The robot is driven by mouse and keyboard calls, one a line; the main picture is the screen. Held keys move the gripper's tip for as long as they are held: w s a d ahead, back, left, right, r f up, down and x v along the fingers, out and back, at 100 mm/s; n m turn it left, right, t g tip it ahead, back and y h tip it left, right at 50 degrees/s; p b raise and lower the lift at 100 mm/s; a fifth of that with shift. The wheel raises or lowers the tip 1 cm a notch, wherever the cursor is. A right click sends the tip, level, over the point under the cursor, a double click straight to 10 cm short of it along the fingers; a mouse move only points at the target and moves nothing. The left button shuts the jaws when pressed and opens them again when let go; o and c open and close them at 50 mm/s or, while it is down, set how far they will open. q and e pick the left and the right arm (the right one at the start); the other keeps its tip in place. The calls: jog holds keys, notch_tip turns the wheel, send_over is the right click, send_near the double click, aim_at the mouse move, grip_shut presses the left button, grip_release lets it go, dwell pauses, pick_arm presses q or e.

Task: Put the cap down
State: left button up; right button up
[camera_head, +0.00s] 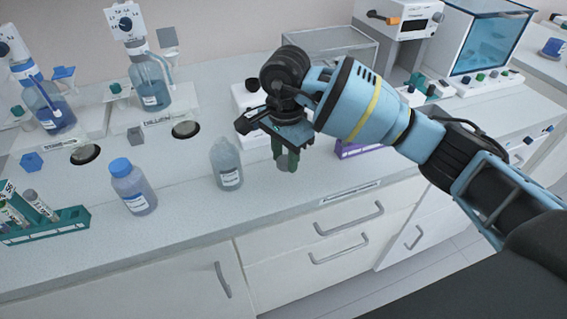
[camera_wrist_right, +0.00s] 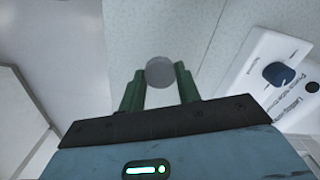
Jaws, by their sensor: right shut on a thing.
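My right gripper (camera_head: 286,160) is shut on a round grey cap (camera_wrist_right: 160,72). In the right wrist view the cap sits between the tips of the two green fingers. The gripper points down by the front part of the bench, to the right of a clear bottle with an open neck (camera_head: 227,166). In the wrist view the pale bench top lies beyond the cap; I cannot tell how large the gap below it is. My left gripper is not in view.
A blue-capped bottle (camera_head: 132,188) and a green tube rack (camera_head: 45,228) stand to the left. Dispenser bottles (camera_head: 150,85) stand behind. Drawers (camera_head: 315,240) drop below the bench edge.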

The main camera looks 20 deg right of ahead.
aim_at(284, 158)
jog(key=shift+w, duration=0.2)
jog(key=shift+w+a, duration=0.1)
jog(key=shift+w, duration=0.15)
notch_tip(284, 158, down, 3)
jog(key=shift+f, duration=0.25)
jog(key=shift+f, duration=0.1)
jog(key=o, duration=1.1)
jog(key=shift+c, duration=0.2)
